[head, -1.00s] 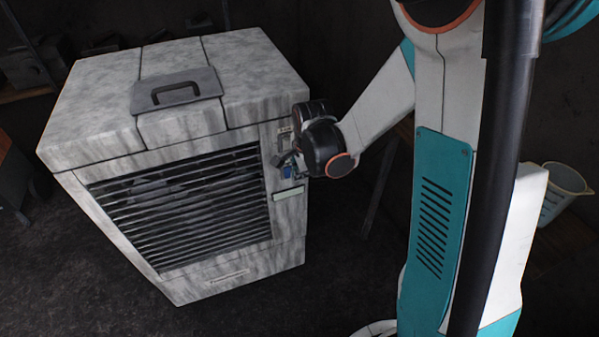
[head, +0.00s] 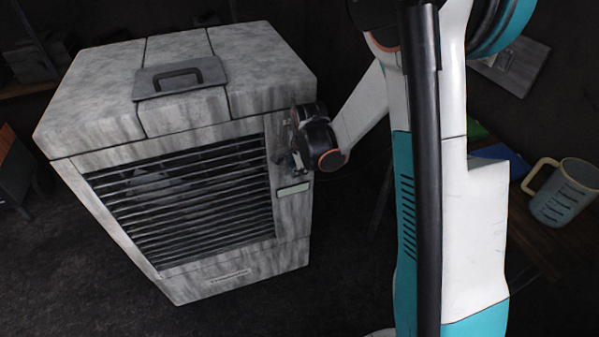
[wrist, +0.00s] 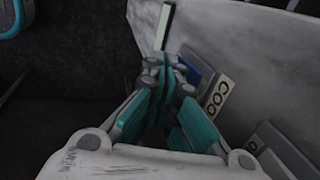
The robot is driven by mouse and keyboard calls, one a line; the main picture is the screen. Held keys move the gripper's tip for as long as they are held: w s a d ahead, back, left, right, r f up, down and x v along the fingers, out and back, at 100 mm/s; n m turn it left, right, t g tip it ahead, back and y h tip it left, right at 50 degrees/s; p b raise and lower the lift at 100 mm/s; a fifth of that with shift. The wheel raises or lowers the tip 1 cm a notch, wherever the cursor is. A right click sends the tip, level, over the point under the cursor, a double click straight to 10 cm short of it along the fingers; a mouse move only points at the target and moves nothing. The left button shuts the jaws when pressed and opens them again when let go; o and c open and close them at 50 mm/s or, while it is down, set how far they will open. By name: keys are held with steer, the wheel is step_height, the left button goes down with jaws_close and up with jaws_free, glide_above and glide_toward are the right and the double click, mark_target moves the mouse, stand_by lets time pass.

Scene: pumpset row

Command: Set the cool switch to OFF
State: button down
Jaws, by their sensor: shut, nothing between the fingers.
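The cooler (head: 95,95) is a grey, stained box with a slatted front and a control strip at its front right edge. In the wrist view a label reading "COO" (wrist: 218,98), its end cut off, sits beside a blue-grey switch plate (wrist: 197,68). My gripper (wrist: 164,65) is shut and empty, with its teal fingertips together just left of that plate. I cannot tell whether they touch it. In the head view my gripper (head: 293,153) covers the control strip. The switch's lever and its setting are hidden.
Another grey plate (wrist: 288,150) is at the lower right of the wrist view. A table with a measuring jug (head: 566,192) stands right of my arm. The floor before the cooler is clear.

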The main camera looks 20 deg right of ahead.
steer(key=shift+w+f+t, duration=0.35)
steer(key=shift+f+t, duration=0.15)
steer(key=shift+t, duration=0.2)
